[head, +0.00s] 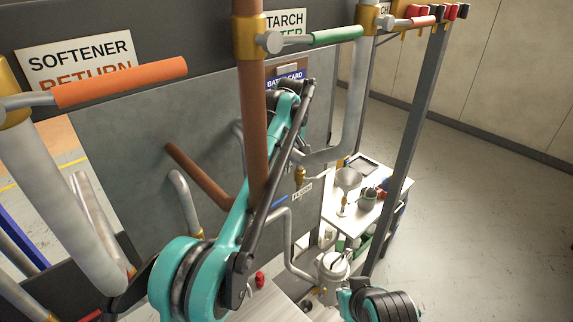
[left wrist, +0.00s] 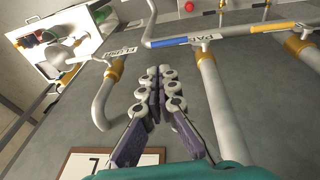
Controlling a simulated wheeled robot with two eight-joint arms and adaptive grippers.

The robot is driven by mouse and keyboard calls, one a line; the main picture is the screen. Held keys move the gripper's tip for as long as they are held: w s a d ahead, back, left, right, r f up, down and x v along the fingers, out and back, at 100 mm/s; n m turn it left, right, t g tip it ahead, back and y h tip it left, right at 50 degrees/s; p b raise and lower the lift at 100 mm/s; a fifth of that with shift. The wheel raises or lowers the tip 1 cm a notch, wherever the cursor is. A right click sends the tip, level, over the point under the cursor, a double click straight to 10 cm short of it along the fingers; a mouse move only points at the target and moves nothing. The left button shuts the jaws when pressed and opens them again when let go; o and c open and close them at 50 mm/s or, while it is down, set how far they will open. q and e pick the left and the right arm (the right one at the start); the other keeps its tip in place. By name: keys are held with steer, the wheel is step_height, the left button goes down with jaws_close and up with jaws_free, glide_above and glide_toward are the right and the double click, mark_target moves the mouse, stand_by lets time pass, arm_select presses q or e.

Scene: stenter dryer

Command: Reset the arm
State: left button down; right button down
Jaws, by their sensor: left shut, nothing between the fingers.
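My left arm (head: 225,225), teal and black, reaches up and away through the middle of the head view, partly behind a brown vertical pipe. Its far end is by the blue-headed batch card (head: 285,80) on the grey panel; the fingers are not clear there. In the left wrist view my left gripper (left wrist: 160,75) has its fingers together, with nothing between them. It is in front of the grey panel, between two pale pipes. A wood-framed card (left wrist: 100,162) shows at the bottom of that view. My right gripper is not in view.
Orange (head: 120,82) and green (head: 338,36) valve handles stick out near the arm. A brown pipe (head: 252,120) stands close beside it. A white cart (head: 350,215) with a funnel stands to the right. Open floor (head: 480,180) lies beyond the dark post.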

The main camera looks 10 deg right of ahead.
arm_select(q)
steer(key=s+a+f+m+t+b, duration=0.2)
steer(key=s+a+f+m+b, duration=0.2)
steer(key=s+a+f+b, duration=1.3)
steer(key=s+a+f+m+t+b, duration=0.1)
steer(key=s+f+b, duration=0.4)
steer(key=f, duration=0.5)
steer(key=s+a+f+m+b, duration=0.1)
steer(key=s+a+f+b, duration=0.3)
steer(key=f, duration=0.7)
steer(key=s+a+f+m+t+b, duration=0.1)
steer(key=s+a+f+b, duration=0.1)
steer(key=s+f+b, duration=0.5)
step_height(320, 180, down, 4)
steer(key=b, duration=0.2)
steer(key=shift+s+a+r+t+b, duration=0.2)
steer(key=shift+a+t+b, duration=0.1)
steer(key=shift+a+b, duration=0.1)
